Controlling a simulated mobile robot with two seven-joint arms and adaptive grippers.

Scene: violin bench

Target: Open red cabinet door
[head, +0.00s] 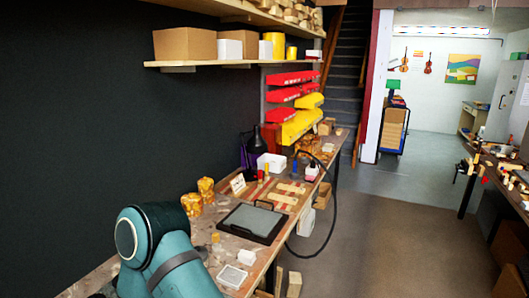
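I cannot make out a red cabinet door in the head view. The red things I see are several red bins (290,93) on the wall beyond the shelf and a dark red upright (371,85) at the edge of the opening beside the stairs. Neither of my grippers is in view. Only a teal arm link of mine shows at the bottom left, over the near end of the workbench.
A long workbench (225,258) runs along the dark left wall, with a black-framed tray (252,222), yellow jars (206,190) and a white bin (271,163) on it. A shelf (235,64) hangs above. The brown floor (375,250) to the right is open. Another cluttered bench (505,172) stands at far right.

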